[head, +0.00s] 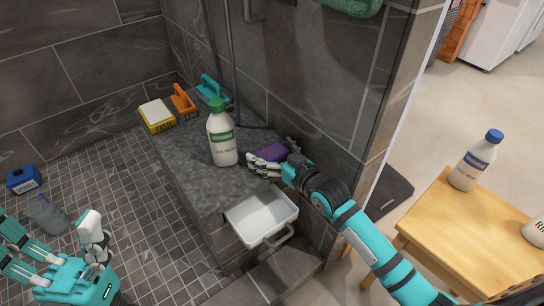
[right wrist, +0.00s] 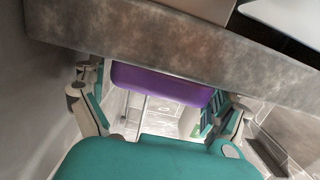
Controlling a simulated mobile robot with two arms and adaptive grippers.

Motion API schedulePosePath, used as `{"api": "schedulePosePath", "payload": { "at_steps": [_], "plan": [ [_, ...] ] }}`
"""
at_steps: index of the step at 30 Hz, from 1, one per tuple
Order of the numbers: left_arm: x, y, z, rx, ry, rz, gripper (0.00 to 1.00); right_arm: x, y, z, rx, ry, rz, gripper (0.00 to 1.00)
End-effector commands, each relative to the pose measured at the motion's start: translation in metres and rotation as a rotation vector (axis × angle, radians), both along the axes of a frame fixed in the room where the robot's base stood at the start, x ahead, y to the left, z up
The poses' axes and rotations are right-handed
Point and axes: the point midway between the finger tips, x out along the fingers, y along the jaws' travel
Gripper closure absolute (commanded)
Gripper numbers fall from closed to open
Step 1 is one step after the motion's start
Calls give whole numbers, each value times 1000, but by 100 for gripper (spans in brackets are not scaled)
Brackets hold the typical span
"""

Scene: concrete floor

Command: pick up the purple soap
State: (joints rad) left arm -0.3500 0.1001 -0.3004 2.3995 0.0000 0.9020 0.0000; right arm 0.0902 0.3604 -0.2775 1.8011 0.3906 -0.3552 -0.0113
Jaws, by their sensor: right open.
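The purple soap (head: 272,152) lies on the dark stone bench (head: 185,175), close to the tiled wall. My right gripper (head: 263,164) is at the soap, with its fingers along the near side in the head view. In the right wrist view the soap (right wrist: 160,84) shows as a purple bar between the spread fingers, near the stone edge. The gripper is open; whether a finger touches the soap I cannot tell. My left gripper (head: 55,240) is open and empty at the lower left, over the tiled floor.
A white bottle with a green cap (head: 222,138) stands just left of the soap. A white tray (head: 262,217) is at the bench's near end. Orange and teal brushes (head: 183,98) and a yellow box (head: 157,116) are farther back. A wooden table (head: 470,235) stands right.

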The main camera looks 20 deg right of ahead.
Motion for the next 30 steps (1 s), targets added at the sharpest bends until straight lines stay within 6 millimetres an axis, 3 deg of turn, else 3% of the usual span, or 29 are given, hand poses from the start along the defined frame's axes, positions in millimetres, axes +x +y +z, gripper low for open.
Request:
{"api": "schedulePosePath", "payload": {
  "at_steps": [4,16,25,30],
  "plan": [
    [0,0,1,0,0,0,0,0,0,1,0,0,0,0],
    [0,0,0,1,2,0,0,0,0,0,0,0,0,52],
    [1,0,2,1,4,0,0,0,0,4,1,-2,0,53],
    [6,-2,11,9,28,0,0,0,0,19,0,-4,0,53]
  ]
}}
